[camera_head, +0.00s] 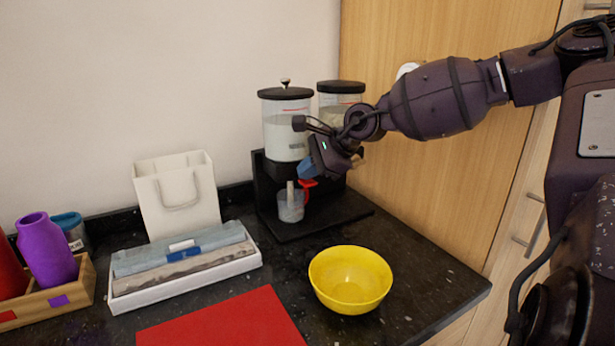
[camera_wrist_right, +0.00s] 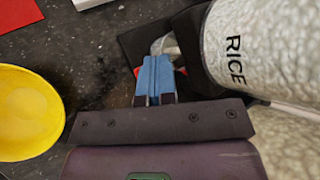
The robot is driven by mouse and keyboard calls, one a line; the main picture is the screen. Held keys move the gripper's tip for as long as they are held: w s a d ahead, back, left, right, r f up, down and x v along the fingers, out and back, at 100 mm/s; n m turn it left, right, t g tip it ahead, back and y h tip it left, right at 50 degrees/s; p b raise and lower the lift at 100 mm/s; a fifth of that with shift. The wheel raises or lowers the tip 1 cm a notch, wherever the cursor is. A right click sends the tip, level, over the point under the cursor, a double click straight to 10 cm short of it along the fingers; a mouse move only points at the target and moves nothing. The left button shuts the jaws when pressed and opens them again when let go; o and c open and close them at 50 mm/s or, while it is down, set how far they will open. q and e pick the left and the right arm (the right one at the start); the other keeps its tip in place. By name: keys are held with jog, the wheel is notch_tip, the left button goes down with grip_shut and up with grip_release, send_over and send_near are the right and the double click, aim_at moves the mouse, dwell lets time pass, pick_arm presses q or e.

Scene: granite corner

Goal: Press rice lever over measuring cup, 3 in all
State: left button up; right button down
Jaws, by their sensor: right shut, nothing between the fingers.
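The rice dispenser (camera_head: 286,135) is a clear canister with a black lid on a black stand. It shows large in the right wrist view (camera_wrist_right: 232,45), marked RICE. A clear measuring cup (camera_head: 290,209) stands on the stand's base under it, and a narrow pale column shows above and inside the cup. A red part (camera_head: 308,185), apparently the lever, shows beside the cup's top. My right gripper (camera_head: 306,170) is shut and empty, its blue fingers just above the red part. The fingers (camera_wrist_right: 155,75) partly hide it in the wrist view; contact is unclear. My left gripper is out of view.
A second canister (camera_head: 341,98) stands behind right. A yellow bowl (camera_head: 350,280) is in front on the dark counter, with a red mat (camera_head: 222,322) to its left. A white tray (camera_head: 186,284) with folded cloths, a white bag (camera_head: 178,195) and a wooden box (camera_head: 50,302) with bottles stand left.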

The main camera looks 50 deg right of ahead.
aim_at(308, 182)
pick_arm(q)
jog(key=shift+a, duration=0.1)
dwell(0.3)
pick_arm(e)
jog(key=shift+r, duration=0.5)
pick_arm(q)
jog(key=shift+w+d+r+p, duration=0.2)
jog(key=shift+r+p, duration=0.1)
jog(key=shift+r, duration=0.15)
pick_arm(e)
jog(key=shift+r, duration=0.7)
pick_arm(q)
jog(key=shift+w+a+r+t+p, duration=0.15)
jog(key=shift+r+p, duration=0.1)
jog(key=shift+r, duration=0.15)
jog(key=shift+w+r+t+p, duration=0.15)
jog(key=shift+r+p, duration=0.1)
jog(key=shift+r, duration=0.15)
pick_arm(e)
notch_tip(308, 182, up, 5)
